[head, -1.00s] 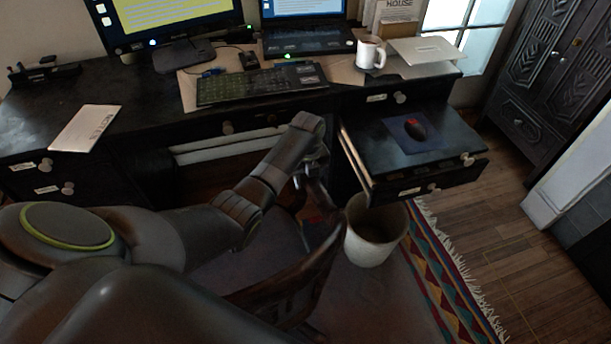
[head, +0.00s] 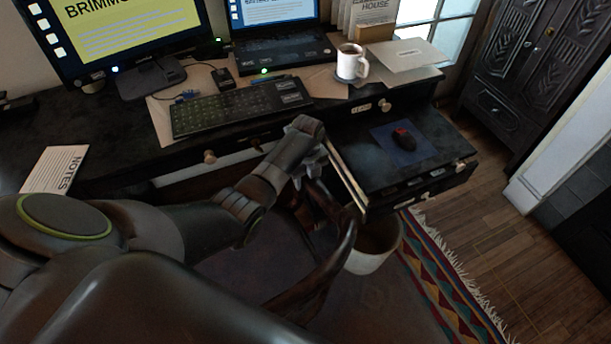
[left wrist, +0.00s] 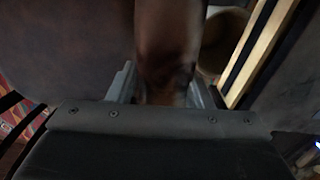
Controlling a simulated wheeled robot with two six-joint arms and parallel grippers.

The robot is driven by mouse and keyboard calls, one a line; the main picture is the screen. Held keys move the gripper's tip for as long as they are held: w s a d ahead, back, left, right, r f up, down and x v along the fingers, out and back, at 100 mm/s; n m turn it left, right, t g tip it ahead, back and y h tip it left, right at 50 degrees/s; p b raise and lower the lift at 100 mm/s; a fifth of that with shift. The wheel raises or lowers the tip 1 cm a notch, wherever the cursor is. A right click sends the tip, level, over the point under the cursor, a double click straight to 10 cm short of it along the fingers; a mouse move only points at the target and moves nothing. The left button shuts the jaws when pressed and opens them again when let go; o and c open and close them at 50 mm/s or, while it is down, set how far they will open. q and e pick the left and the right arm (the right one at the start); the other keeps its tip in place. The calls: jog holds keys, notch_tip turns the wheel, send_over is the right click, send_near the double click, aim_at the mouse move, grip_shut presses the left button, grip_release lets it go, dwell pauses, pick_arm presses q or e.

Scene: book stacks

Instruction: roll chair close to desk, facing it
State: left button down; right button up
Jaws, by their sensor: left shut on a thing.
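The dark desk (head: 120,165) stands ahead, with its right drawer (head: 440,160) pulled out. The brown wooden chair (head: 338,262) is in front of it, partly hidden behind my left arm. Its curved wood rises beside the open drawer. My left gripper (head: 312,170) is shut on the chair's wood, close to the desk's front. In the left wrist view the brown chair part (left wrist: 167,45) stands between the two fingers (left wrist: 165,90). Most of the seat and the chair's base are hidden, so I cannot tell exactly how it faces. My right gripper is not in view.
A pale bin (head: 375,245) stands under the open drawer, right beside the chair. A patterned rug (head: 440,265) lies on the floor. Wooden floor at right is clear.

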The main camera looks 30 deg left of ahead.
pick_arm(q)
jog(key=shift+d+f, duration=0.15)
jog(key=c, duration=1)
grip_release()
jog(key=o, duration=0.4)
jog(key=shift+s+a, duration=0.15)
jog(key=shift+a, duration=0.05)
jog(key=shift+c, duration=0.2)
notch_tip(320, 180, up, 18)
jog(key=p, duration=0.1)
jog(key=shift+f+p, duration=0.2)
jog(key=shift+p, duration=0.1)
